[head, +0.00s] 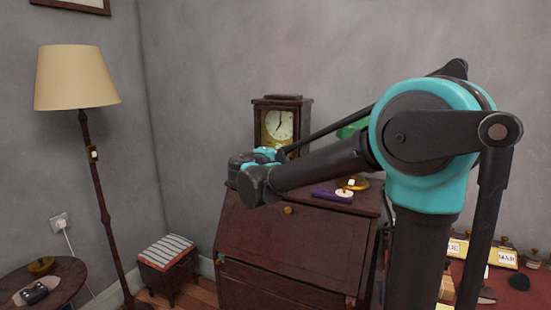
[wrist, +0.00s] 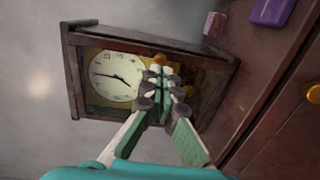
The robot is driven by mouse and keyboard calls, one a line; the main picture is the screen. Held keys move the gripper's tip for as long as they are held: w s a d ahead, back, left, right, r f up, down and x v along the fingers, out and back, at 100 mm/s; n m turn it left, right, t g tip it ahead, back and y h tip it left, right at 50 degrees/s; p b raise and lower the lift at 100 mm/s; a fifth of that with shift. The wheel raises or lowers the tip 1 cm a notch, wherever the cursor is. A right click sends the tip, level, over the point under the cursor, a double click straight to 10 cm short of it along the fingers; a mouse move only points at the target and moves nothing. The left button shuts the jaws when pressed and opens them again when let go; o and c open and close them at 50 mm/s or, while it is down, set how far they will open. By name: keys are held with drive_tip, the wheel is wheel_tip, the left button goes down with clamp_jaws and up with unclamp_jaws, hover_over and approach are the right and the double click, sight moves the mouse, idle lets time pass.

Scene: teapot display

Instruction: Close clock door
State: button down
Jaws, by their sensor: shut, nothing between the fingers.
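The clock (head: 292,103) is a dark wooden case with a cream dial and gold surround, standing on the wooden desk. In the wrist view the clock (wrist: 108,77) appears turned on its side, dial at the left. My gripper (wrist: 168,78) is shut and empty, its fingertips in front of the clock beside the dial. The fingers cover part of the gold interior below the dial. Whether they touch the clock is unclear. I cannot make out the door separately from the case, nor how far it stands open. In the head view my arm hides the clock's lower part.
The slant-front desk (head: 290,245) carries a purple item (head: 333,193) to the right of the clock. A floor lamp (head: 76,78), a striped stool (head: 166,252) and a round side table (head: 70,290) stand at the left. Grey walls lie behind the clock.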

drive_tip(key=shift+x, duration=1.95)
